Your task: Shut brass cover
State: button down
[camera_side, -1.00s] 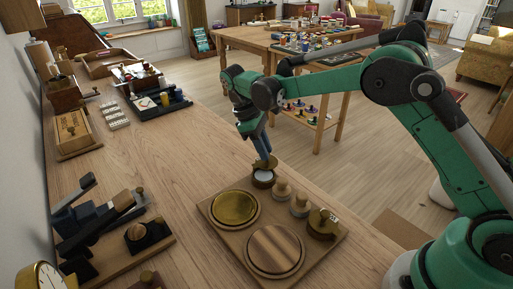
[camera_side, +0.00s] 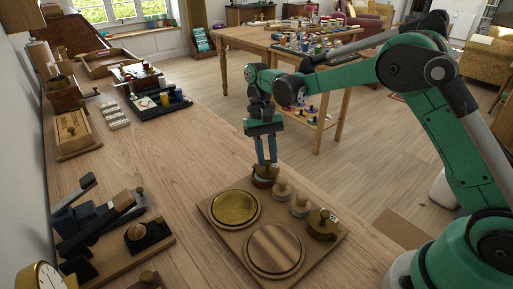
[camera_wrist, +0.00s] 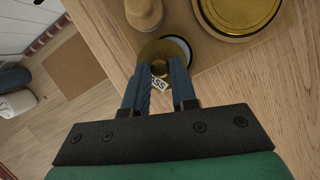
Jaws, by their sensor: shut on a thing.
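The brass cover (camera_wrist: 158,50) is a small round brass disc with a knob, seen in the wrist view between my fingers. A tag ending in "SS" (camera_wrist: 159,84) shows below it. A pale crescent of the round pot's inside (camera_wrist: 183,47) shows beside the cover, so the cover lies over much of the opening, not all of it. In the side view the pot and cover (camera_side: 265,178) stand at the board's back corner. My gripper (camera_side: 266,163) points down over them and is shut on the cover's knob, which is mostly hidden by the fingers.
A dark lever device (camera_side: 112,215) stands at left. The bench between is clear.

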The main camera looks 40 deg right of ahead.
jog(key=m, duration=0.2)
jog(key=a+m+t+y, duration=0.1)
jog(key=m, duration=0.1)
jog(key=shift+s+m, duration=0.2)
jog(key=shift+m, duration=0.2)
jog(key=shift+y, duration=0.3)
jog(key=c, duration=0.7)
grip_release()
jog(key=shift+v, duration=2.8)
jog(key=shift+s, duration=0.1)
jog(key=shift+r, duration=0.15)
